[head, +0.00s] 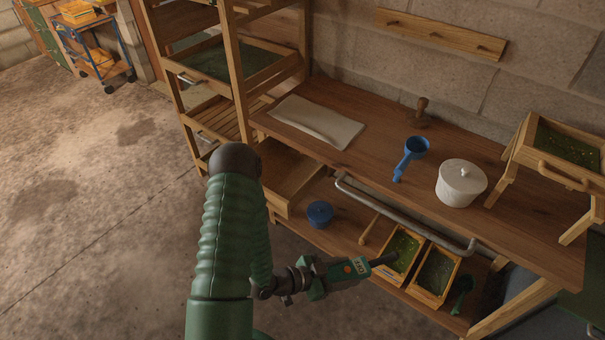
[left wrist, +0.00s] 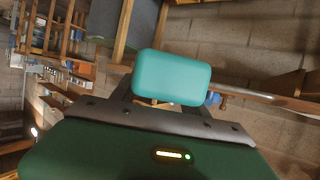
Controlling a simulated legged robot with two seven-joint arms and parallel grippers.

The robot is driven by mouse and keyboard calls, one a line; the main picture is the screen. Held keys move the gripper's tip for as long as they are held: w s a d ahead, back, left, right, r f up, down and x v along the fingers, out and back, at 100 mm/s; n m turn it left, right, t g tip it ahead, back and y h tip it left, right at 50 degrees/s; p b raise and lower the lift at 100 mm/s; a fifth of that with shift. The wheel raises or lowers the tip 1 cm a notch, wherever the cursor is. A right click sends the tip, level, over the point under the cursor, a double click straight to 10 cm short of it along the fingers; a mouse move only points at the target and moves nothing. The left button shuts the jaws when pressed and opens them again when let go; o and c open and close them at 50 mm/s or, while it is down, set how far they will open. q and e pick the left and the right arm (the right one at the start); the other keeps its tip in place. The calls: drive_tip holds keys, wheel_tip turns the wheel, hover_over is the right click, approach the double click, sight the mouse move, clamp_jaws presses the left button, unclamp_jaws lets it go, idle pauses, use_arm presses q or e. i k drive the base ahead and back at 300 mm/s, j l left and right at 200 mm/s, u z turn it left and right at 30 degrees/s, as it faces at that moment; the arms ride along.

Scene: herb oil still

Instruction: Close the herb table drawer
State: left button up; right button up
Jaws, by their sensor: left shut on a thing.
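The herb table (head: 375,140) has a brown wooden top and a lower shelf. A wooden drawer (head: 285,185) under its left end looks pulled out, with its bare inside showing. My left gripper (head: 388,258) is low in front of the table, over the lower shelf, to the right of the drawer and apart from it. In the left wrist view a teal rounded block (left wrist: 172,78) sits between its fingers, and the gripper is shut on it. This block cannot be made out in the head view. My right gripper is not in view.
A metal rail (head: 405,220) runs along the table's front. The lower shelf holds a blue lidded pot (head: 319,214) and two herb trays. A wooden rack (head: 235,70) stands left; the floor there is clear.

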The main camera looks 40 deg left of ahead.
sight(289, 175)
drive_tip(key=j+z, duration=0.1)
drive_tip(key=j, duration=0.35)
drive_tip(key=k+j+z, duration=0.1)
drive_tip(key=j, duration=0.35)
drive_tip(key=k+j, duration=0.1)
drive_tip(key=j, duration=0.3)
drive_tip(key=j+z, duration=0.15)
drive_tip(key=j, duration=0.3)
drive_tip(key=k+j+z, duration=0.1)
drive_tip(key=j, duration=0.3)
drive_tip(key=k+j+z, duration=0.1)
drive_tip(key=j, duration=0.35)
drive_tip(key=i+j+z, duration=0.1)
drive_tip(key=j+z, duration=0.25)
drive_tip(key=j, duration=1.25)
drive_tip(key=i, duration=0.15)
